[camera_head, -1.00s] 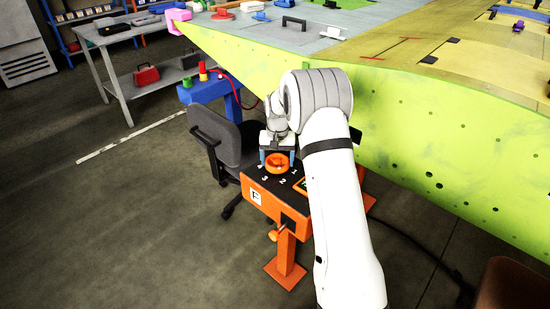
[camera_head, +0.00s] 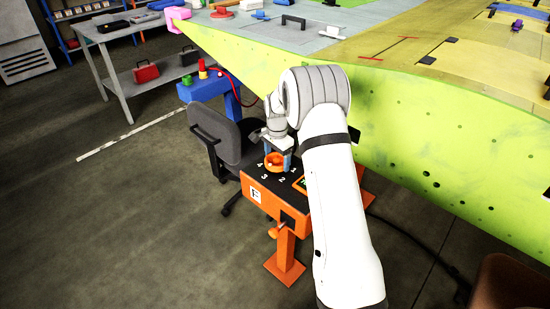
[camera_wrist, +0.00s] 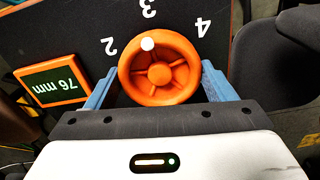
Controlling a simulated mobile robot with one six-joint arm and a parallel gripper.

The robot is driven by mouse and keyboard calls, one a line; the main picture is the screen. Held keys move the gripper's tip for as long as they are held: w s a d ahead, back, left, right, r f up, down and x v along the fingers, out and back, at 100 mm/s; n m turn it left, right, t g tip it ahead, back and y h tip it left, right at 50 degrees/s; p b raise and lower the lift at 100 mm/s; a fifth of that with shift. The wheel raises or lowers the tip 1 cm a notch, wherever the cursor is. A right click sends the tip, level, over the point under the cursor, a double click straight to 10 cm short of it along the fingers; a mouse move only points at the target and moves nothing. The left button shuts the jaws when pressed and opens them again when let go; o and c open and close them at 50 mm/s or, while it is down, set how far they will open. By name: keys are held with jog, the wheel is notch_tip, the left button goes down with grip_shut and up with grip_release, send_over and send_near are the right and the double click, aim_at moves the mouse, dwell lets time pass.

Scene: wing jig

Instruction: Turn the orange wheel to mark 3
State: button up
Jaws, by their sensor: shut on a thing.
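The orange wheel (camera_head: 273,161) sits on the dark top of an orange stand (camera_head: 273,199). In the wrist view the spoked wheel (camera_wrist: 160,90) has a white dot (camera_wrist: 147,43) on its rim. The dot points close to mark 3 (camera_wrist: 148,8), slightly toward mark 2 (camera_wrist: 109,46). Mark 4 (camera_wrist: 203,27) is to the right. My gripper (camera_head: 278,158) reaches down over the wheel. In the wrist view my gripper (camera_wrist: 160,88) has its blue fingers on opposite sides of the wheel, shut on its rim.
A display reading 76 mm (camera_wrist: 57,87) lies beside the wheel. A dark chair (camera_head: 222,145) stands close to the left of the stand. The large yellow-green wing (camera_head: 430,130) is behind and to the right. Open floor lies at the left.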

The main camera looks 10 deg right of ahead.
aim_at(277, 159)
jog(key=shift+s+f+m, duration=0.2)
jog(key=shift+s+m, duration=0.05)
jog(key=shift+m, duration=0.15)
jog(key=o, duration=1)
jog(key=shift+r, duration=0.1)
jog(key=shift+w, duration=0.1)
jog(key=shift+r, duration=0.15)
jog(key=shift+w+r, duration=0.1)
jog(key=shift+r, duration=0.2)
notch_tip(277, 159, up, 7)
jog(key=shift+p, duration=0.4)
